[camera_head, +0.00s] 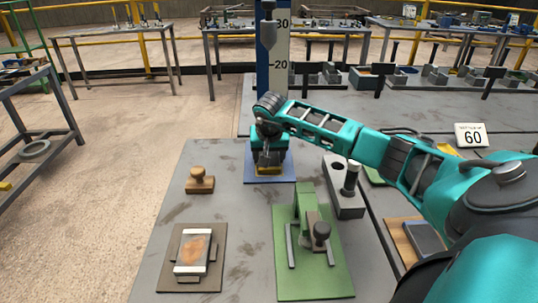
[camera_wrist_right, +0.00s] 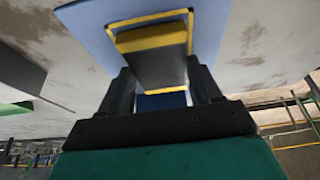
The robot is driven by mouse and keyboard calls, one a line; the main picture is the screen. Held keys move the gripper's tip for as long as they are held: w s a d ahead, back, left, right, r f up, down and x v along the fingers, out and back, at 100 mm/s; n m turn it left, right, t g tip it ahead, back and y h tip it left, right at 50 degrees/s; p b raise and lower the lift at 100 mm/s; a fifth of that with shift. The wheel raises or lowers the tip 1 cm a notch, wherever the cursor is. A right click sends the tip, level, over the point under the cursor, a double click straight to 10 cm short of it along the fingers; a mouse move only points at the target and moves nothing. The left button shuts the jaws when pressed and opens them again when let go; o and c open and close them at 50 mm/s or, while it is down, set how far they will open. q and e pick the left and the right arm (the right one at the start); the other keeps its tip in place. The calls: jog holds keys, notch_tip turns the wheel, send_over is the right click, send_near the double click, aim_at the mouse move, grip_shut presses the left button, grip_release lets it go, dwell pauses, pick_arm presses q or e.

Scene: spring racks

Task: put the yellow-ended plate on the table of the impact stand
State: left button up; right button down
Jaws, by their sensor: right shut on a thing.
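The yellow-ended plate (camera_wrist_right: 155,65) is a dark slab with a yellow end (camera_wrist_right: 152,37), held between the two fingers of my right gripper (camera_wrist_right: 163,88) in the right wrist view. In the head view my right gripper (camera_head: 268,158) points down over the blue base of the impact stand (camera_head: 290,174), and the plate's yellow end (camera_head: 268,170) shows below it. The wrist view shows a blue surface with a yellow outline (camera_wrist_right: 191,30) close beyond the plate. I cannot tell whether the plate touches it. The stand's blue column (camera_head: 264,75) with its number scale rises behind the gripper. My left gripper is out of view.
A wooden-handled stamp (camera_head: 200,181) and a board with a stained plate (camera_head: 193,252) lie at the left. A green fixture (camera_head: 306,240) stands in front, and a grey block with a dark knob (camera_head: 342,190) is at the right. Bare tabletop (camera_head: 232,215) lies between them.

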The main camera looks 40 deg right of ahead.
jog(key=shift+c, duration=1)
grip_release()
jog(key=shift+f, duration=0.1)
jog(key=v, duration=1.2)
jog(key=shift+p, duration=0.3)
